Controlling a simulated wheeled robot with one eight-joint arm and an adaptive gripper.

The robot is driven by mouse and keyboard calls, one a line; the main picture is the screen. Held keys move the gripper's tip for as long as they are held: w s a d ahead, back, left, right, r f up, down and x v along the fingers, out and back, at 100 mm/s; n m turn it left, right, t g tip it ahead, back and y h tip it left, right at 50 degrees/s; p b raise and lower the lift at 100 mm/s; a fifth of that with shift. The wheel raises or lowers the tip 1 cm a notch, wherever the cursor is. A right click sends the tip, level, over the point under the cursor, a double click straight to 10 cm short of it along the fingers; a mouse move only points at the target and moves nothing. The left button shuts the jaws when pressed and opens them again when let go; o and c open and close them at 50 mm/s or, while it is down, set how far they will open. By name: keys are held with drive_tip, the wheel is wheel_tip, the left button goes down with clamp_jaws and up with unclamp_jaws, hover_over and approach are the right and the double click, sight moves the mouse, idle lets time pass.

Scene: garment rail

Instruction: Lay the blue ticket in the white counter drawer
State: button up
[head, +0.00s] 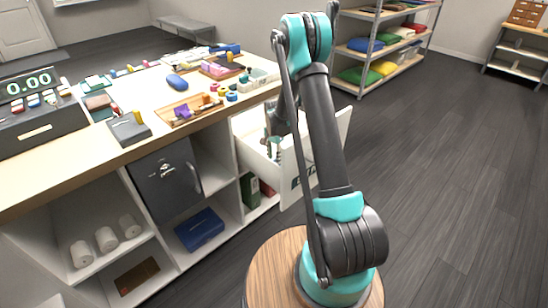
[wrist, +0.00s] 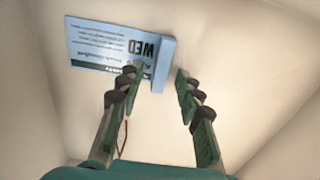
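The blue ticket (wrist: 100,45), printed with "WED" and lines of text, lies on the pale floor of what looks like the white counter drawer. A light blue raised strip (wrist: 164,65) runs along its right edge. My gripper (wrist: 158,75) is open above it, with fingertips apart; the strip shows between and just beyond them, and the left finger overlaps the ticket's lower part. Nothing is clearly held. In the head view the drawer (head: 335,140) is pulled out from the counter, and my arm reaches down into it, hiding much of its inside. The ticket cannot be made out there.
The drawer's pale walls rise close around my gripper. The counter top (head: 75,165) holds a wooden tray (head: 190,110), a grey box (head: 128,129) and several small items. A dark cabinet door (head: 168,180) is below. The floor (head: 450,180) at right is clear.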

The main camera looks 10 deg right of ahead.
drive_tip(key=shift+r, duration=0.15)
wheel_tip(320, 180, up, 12)
idle(0.5)
